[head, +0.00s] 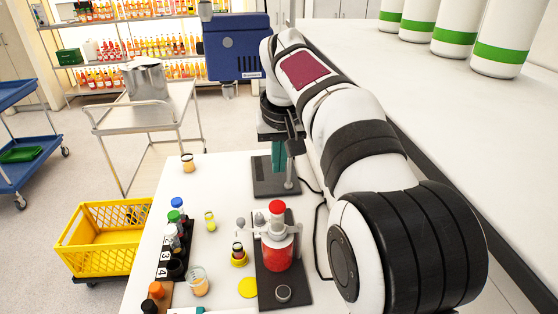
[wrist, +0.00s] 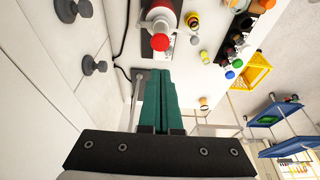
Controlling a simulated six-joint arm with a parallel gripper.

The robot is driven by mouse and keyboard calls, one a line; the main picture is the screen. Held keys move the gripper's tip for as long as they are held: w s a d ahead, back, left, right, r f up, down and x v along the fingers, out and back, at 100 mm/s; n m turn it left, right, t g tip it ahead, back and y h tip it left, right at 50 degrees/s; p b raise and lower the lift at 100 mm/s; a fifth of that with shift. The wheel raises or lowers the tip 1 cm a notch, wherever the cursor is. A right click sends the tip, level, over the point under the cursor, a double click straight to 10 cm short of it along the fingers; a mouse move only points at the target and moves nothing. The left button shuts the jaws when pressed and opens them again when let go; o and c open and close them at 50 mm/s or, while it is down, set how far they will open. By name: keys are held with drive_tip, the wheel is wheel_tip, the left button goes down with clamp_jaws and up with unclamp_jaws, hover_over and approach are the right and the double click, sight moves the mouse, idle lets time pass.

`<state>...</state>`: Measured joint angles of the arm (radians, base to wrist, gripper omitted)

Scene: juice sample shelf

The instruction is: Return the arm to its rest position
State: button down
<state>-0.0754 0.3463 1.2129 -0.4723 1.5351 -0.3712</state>
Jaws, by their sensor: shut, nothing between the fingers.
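My gripper (head: 278,162) points down over the far end of the white table, in front of a dark stand base (head: 262,188). In the wrist view its two green fingers (wrist: 158,76) lie side by side, shut, with nothing between them. My white arm reaches from the lower right of the head view to the gripper. A red-capped bottle of red liquid (head: 277,245) stands clamped on a dark stand nearer the camera, apart from the gripper; it also shows in the wrist view (wrist: 162,22).
A numbered black rack (head: 165,256) with several capped vials stands at the table's left. A small jar (head: 188,162), a glass beaker (head: 198,284) and a yellow disc (head: 248,288) sit nearby. A yellow crate (head: 98,252) and steel cart (head: 140,118) stand beyond. Green-banded canisters (head: 455,38) line the right counter.

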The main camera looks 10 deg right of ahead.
drive_tip(key=shift+s, duration=0.1)
drive_tip(key=s+f+m+g, duration=0.1)
drive_tip(key=s+f, duration=0.3)
drive_tip(key=s, duration=0.7)
drive_tip(key=s+f+m+g+y, duration=0.1)
drive_tip(key=s+f, duration=0.3)
drive_tip(key=s, duration=0.8)
drive_tip(key=s+f+m+g, duration=0.1)
drive_tip(key=s+f+m, duration=0.2)
drive_tip(key=s, duration=0.8)
wheel_tip(320, 180, down, 2)
drive_tip(key=shift+s+a+f+m+g+y, duration=0.1)
drive_tip(key=shift+s+a+m+g+y, duration=0.1)
drive_tip(key=shift+m+g+y, duration=0.15)
